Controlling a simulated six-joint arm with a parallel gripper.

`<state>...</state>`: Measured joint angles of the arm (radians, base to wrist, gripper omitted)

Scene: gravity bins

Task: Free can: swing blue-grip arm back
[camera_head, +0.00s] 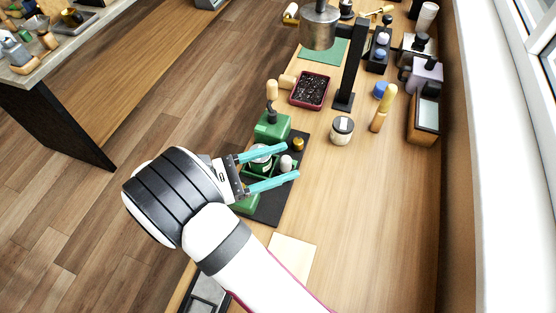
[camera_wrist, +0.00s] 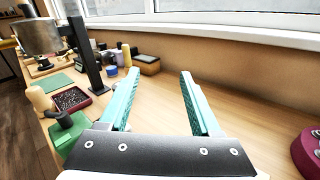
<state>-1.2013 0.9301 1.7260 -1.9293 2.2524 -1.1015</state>
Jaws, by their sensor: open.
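My gripper (camera_head: 290,161) is open, its two teal fingers reaching right over a black base plate (camera_head: 268,210) with green blocks. A can (camera_head: 260,154) with a green side and pale top stands in this green fixture, close to the fingers' roots and partly hidden. A pale grey knob (camera_head: 286,163) shows between the fingers; I cannot tell whether they touch it. A green block (camera_head: 271,126) with a dark stem and tan handle (camera_head: 271,91) is at the far end. No blue-grip arm can be made out on the fixture. In the wrist view the gripper (camera_wrist: 158,76) is empty.
The bench right of the fixture is clear.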

